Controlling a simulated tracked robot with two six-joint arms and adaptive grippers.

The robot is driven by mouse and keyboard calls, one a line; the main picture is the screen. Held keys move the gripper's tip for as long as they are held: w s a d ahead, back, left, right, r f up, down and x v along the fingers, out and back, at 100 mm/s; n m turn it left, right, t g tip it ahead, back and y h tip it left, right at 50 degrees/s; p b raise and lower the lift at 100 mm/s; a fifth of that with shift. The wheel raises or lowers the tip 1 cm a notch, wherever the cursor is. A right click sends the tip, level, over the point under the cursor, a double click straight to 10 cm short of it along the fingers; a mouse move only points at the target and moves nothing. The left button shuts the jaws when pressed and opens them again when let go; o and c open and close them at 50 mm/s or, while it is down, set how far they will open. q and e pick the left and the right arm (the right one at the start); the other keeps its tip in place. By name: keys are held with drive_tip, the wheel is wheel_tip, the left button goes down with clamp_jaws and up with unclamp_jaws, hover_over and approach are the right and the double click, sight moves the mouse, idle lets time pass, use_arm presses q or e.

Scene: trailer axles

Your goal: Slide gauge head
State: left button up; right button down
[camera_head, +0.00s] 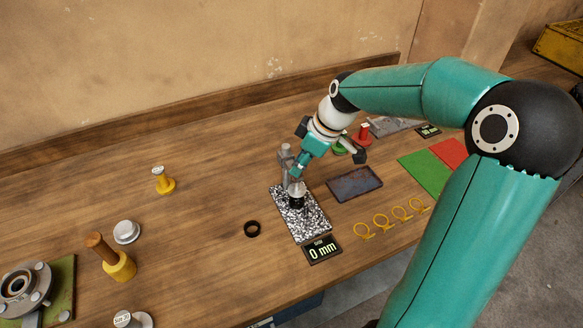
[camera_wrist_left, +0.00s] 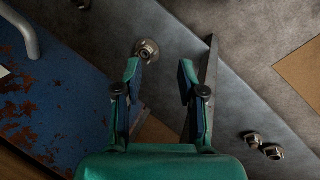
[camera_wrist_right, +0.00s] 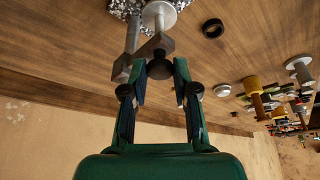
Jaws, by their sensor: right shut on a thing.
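The gauge stands on a speckled plate (camera_head: 308,222) with a grey column (camera_head: 286,160) at its far side. Its display (camera_head: 321,249) reads 0 mm. My right gripper (camera_head: 296,174) is over the plate, beside the column. In the right wrist view my right gripper (camera_wrist_right: 159,72) is shut on the gauge head (camera_wrist_right: 155,46), a grey block with a dark rounded end between the fingertips. A silver disc-shaped piece (camera_wrist_right: 160,14) shows beyond it. My left gripper (camera_wrist_left: 159,70) is open and empty, away from the bench top, above metal parts with nuts.
A black ring (camera_head: 252,229) lies left of the plate. A dark tray (camera_head: 354,184), several yellow rings (camera_head: 383,221) and a green mat (camera_head: 424,174) lie to the right. A yellow-based spool (camera_head: 163,181) and a hub (camera_head: 22,288) stand left.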

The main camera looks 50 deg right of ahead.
drive_tip(key=shift+r, duration=0.3)
drive_tip(key=c, duration=0.9)
unclamp_jaws()
drive_tip(key=shift+s+f, duration=0.1)
drive_tip(key=v, duration=1.2)
